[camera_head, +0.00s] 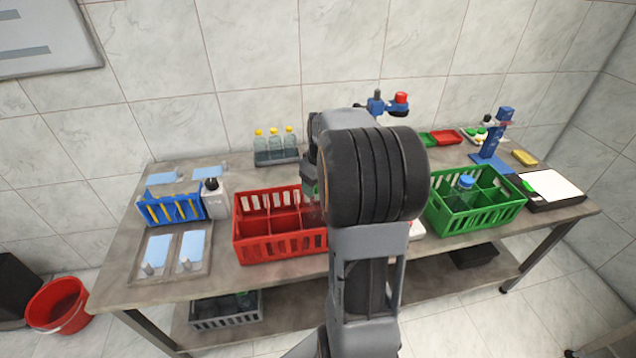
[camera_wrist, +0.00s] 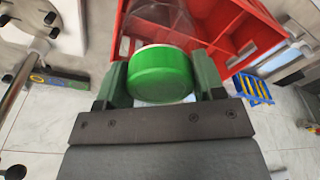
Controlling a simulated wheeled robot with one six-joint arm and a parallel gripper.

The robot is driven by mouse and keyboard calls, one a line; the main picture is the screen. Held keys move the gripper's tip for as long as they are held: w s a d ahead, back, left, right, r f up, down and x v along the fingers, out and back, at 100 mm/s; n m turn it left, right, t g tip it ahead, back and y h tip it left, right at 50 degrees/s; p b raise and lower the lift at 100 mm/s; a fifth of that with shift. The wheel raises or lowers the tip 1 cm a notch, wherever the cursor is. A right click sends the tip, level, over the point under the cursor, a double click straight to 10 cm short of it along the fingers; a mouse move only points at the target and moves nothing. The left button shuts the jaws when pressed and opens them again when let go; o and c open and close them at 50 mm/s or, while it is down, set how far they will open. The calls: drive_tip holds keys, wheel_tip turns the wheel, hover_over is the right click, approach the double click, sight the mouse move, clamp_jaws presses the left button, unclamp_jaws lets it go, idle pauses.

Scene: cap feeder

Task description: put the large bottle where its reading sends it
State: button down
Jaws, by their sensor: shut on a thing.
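My gripper (camera_head: 309,178) is over the right part of the red crate, partly hidden behind my arm. In the wrist view my gripper (camera_wrist: 161,86) is shut on the green cap (camera_wrist: 160,74) of a bottle. The bottle's clear body (camera_wrist: 154,14) shows beyond the cap, at the red crate's (camera_wrist: 228,25) compartments. I cannot tell whether it touches the crate floor. In the head view the red crate (camera_head: 284,246) stands mid-table with its visible compartments looking empty. The green crate (camera_head: 478,217) to the right holds a clear bottle with a blue cap (camera_head: 467,181). No reading is legible.
A scale (camera_head: 553,186) lies at the far right, near a blue stand (camera_head: 494,145). Yellow-capped bottles (camera_head: 274,143) stand at the back. A white bottle (camera_head: 214,202) and blue rack (camera_head: 172,209) stand left of the red crate. A red bucket (camera_head: 57,304) is on the floor.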

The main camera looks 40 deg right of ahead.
drive_tip(key=shift+c, duration=1.1)
unclamp_jaws()
drive_tip(key=shift+f, duration=0.1)
wheel_tip(320, 180, up, 11)
drive_tip(key=s, duration=0.1)
drive_tip(key=s+a+f+t, duration=0.1)
drive_tip(key=s+a+f, duration=0.1)
drive_tip(key=a, duration=0.4)
drive_tip(key=s+a+f+m+t, duration=0.1)
drive_tip(key=s+a+f, duration=0.1)
drive_tip(key=s+a, duration=0.3)
drive_tip(key=s+a+f, duration=0.2)
drive_tip(key=s+a, duration=0.2)
drive_tip(key=a, duration=0.5)
drive_tip(key=shift+s+a+f+t, duration=0.15)
drive_tip(key=shift+a+f+t, duration=0.1)
drive_tip(key=shift+f+t, duration=0.15)
drive_tip(key=shift+r, duration=0.1)
